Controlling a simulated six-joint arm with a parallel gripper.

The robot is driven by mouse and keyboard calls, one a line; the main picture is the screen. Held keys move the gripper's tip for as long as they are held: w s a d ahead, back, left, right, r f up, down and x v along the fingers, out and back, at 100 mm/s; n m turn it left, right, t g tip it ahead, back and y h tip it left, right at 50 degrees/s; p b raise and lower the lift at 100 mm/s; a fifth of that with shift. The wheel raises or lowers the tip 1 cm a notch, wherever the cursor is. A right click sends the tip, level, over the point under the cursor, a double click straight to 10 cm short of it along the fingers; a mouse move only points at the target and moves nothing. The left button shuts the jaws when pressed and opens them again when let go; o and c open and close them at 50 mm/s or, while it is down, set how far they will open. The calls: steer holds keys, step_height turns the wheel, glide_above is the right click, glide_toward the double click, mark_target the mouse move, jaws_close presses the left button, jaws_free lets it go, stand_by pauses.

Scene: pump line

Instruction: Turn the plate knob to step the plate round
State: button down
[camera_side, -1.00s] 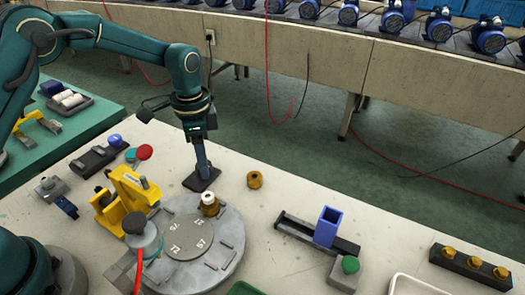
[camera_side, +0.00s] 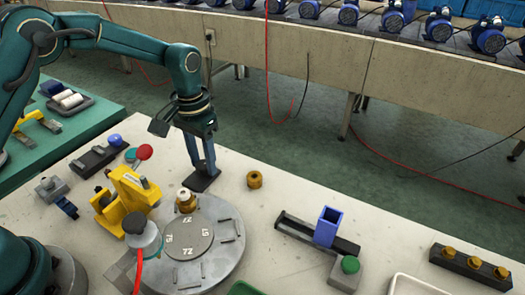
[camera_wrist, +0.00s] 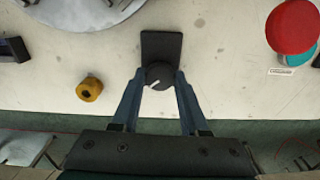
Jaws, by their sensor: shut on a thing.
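The plate knob (camera_wrist: 159,76) is a dark round knob with a white mark, on a small black base (camera_wrist: 161,45). My gripper (camera_wrist: 160,78) is shut on the knob, one finger on each side, in the wrist view. In the side view my gripper (camera_side: 202,172) reaches down to the black base (camera_side: 203,180), and its fingers hide the knob. The round grey plate (camera_side: 226,229) lies in front of it, with a numbered centre disc (camera_side: 187,237). A brass part with a white top (camera_side: 186,201) stands at the plate's far edge.
A yellow press-like fixture (camera_side: 128,190) stands left of the plate. A blue open box (camera_side: 327,227) stands on a dark rail further right. Bare table lies between them.

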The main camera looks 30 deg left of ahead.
mark_target(203, 164)
steer(key=n, duration=0.4)
steer(key=shift+n, duration=0.3)
steer(key=n, duration=0.4)
steer(key=shift+n, duration=0.4)
steer(key=shift+c, duration=2.2)
jaws_free()
steer(key=shift+r, duration=2.6)
